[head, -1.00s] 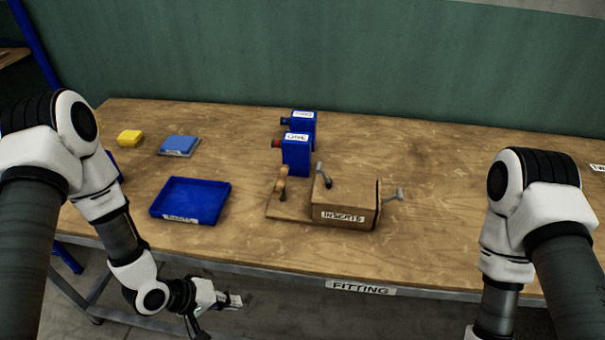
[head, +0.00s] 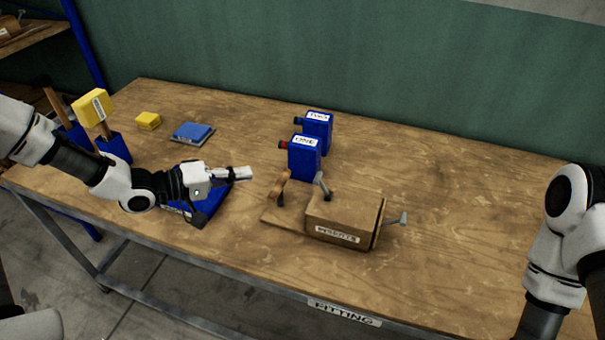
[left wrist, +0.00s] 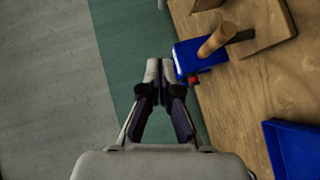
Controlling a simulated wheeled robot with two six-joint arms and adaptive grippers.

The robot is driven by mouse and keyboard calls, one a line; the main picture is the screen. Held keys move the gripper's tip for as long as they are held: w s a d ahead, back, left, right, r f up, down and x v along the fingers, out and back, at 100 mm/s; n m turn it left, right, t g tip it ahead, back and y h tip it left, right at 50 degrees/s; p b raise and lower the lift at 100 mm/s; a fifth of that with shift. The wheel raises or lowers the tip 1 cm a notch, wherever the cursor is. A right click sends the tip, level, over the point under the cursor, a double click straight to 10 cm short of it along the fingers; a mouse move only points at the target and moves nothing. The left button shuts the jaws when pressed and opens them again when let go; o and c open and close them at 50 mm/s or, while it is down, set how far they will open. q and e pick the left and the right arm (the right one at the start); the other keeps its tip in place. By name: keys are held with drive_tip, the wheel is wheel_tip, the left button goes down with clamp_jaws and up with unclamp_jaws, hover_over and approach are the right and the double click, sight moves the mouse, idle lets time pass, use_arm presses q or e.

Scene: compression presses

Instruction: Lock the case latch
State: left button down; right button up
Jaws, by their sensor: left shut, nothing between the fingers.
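The wooden case (head: 345,208), labelled INSERTS, stands on a wooden base near the table's front edge. A grey lever (head: 321,184) rises at its left end, and another grey lever (head: 396,218) sticks out at its right. I cannot tell which is the latch. A brown wooden handle (head: 278,190) stands on the base left of the case; it also shows in the left wrist view (left wrist: 216,40). My left gripper (head: 247,173) is shut and empty, above the blue tray (head: 219,203) and left of the handle, apart from the case. My right gripper is out of view.
Blue boxes labelled ONE (head: 304,160) and TWO (head: 318,128) stand behind the case. A blue block (head: 192,131) and a yellow block (head: 148,120) lie at the back left. A yellow-headed tool (head: 93,107) stands at far left. The table's right side is clear.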

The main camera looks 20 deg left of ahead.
use_arm(q)
drive_tip(key=p, duration=0.2)
approach(323, 187)
drive_tip(key=w+d, duration=0.2)
drive_tip(key=w, duration=0.4)
drive_tip(key=shift+s+r, duration=0.15)
drive_tip(key=shift+r, duration=0.35)
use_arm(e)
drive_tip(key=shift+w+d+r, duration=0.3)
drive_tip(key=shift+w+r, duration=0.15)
use_arm(q)
drive_tip(key=shift+d, duration=0.1)
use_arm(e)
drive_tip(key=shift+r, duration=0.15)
